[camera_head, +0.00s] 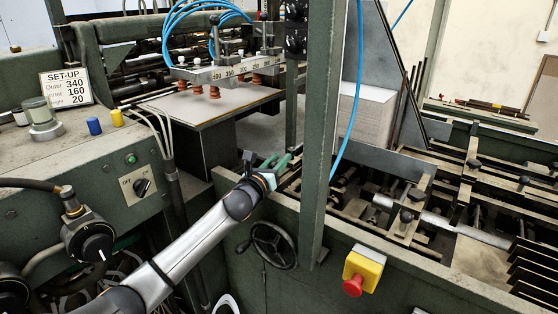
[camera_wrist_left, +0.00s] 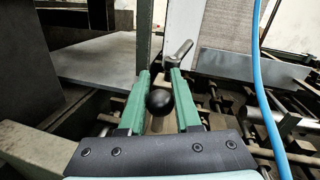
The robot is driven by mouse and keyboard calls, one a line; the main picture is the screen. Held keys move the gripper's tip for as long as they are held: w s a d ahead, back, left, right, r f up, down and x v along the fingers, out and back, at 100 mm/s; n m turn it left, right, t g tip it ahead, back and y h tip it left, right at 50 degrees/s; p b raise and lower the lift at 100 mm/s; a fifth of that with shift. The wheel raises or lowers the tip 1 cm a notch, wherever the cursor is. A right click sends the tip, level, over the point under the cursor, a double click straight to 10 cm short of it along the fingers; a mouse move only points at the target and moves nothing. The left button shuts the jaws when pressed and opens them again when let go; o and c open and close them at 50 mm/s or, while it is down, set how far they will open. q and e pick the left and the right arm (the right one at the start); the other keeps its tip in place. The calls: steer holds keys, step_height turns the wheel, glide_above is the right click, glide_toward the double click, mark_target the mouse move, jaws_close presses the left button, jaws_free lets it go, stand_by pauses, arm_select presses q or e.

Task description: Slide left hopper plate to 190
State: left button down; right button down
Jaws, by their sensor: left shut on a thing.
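My left gripper (camera_head: 280,162) reaches over the green side wall of the machine, beside the upright green post. In the left wrist view, its two green fingers (camera_wrist_left: 160,98) are shut on a round black knob (camera_wrist_left: 160,102). Just beyond the knob is a grey clamp lever (camera_wrist_left: 179,53). The knob is hidden behind the fingers in the head view. Which plate the knob belongs to cannot be told. A numbered scale (camera_head: 230,72) runs along the suction bar, but no pointer at 190 can be read. My right gripper is not in view.
The green post (camera_head: 325,120) stands close right of my gripper, with a blue hose (camera_head: 352,115) beside it. A handwheel (camera_head: 273,245) and a red stop button (camera_head: 353,285) are on the front wall. A set-up card (camera_head: 66,87) stands at the left. Rails and rods (camera_head: 430,215) fill the right.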

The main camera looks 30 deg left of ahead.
arm_select(q)
steer(key=shift+s+a+p, duration=0.2)
steer(key=shift+s+p, duration=0.5)
steer(key=shift+s, duration=1.4)
steer(key=shift+w, duration=0.1)
steer(key=c, duration=0.6)
jaws_free()
steer(key=s, duration=0.4)
steer(key=s+d, duration=0.1)
steer(key=s, duration=0.3)
steer(key=s+b, duration=0.1)
steer(key=s, duration=0.3)
steer(key=shift+s+d, duration=0.2)
steer(key=shift+d, duration=0.05)
